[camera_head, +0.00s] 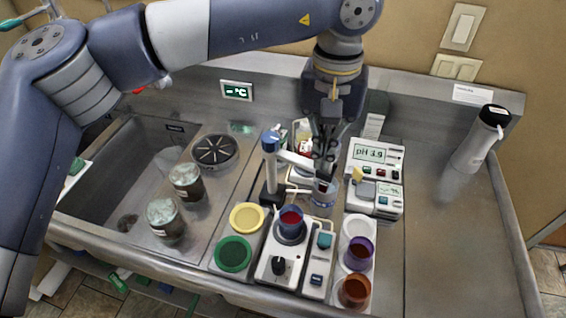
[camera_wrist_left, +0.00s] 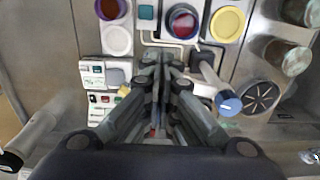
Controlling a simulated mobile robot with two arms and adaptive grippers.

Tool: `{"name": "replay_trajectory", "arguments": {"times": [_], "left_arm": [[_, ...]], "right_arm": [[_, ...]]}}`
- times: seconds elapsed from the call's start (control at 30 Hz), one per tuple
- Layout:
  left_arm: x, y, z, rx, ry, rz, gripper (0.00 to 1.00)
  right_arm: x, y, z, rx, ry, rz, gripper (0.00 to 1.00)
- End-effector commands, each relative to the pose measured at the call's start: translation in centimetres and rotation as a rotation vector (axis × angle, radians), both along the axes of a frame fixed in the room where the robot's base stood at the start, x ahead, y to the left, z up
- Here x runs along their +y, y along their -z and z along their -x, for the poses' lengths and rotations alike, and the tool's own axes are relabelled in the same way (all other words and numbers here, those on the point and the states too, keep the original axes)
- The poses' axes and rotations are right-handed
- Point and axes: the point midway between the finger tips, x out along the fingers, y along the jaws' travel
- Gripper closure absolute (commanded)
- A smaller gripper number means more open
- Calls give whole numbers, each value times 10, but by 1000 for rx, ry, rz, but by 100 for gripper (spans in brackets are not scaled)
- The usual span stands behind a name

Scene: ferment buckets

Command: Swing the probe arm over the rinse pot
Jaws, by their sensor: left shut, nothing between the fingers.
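A clear bluish pot (camera_head: 322,199), which looks like the rinse pot, stands below the bar's right end. My left gripper (camera_head: 322,176) is shut and empty, pointing down over this pot beside the bar's end. Its fingers hide part of the bar's end, and I cannot tell whether they touch it. In the left wrist view the fingers (camera_wrist_left: 166,58) cover the pot. My right gripper is out of view.
A cup of red liquid (camera_head: 291,219) sits on the stirrer in front. The pH meter (camera_head: 375,155) is to the right. Purple (camera_head: 359,254) and orange (camera_head: 354,291) cups stand front right. The right counter is mostly clear.

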Motion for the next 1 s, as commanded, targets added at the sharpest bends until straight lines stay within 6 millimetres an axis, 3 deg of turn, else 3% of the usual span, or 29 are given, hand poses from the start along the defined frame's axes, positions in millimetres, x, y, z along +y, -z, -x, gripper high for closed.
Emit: {"name": "replay_trajectory", "arguments": {"times": [0.23, 0.5, 1.0], "left_arm": [[-3, -1, -3, 0, -1, 0, 100], [-17, -1, -19, 1, 0, -1, 100], [-7, 1, -6, -1, 1, 0, 100]], "right_arm": [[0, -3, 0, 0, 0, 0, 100], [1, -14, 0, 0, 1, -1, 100], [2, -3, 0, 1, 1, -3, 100]]}}
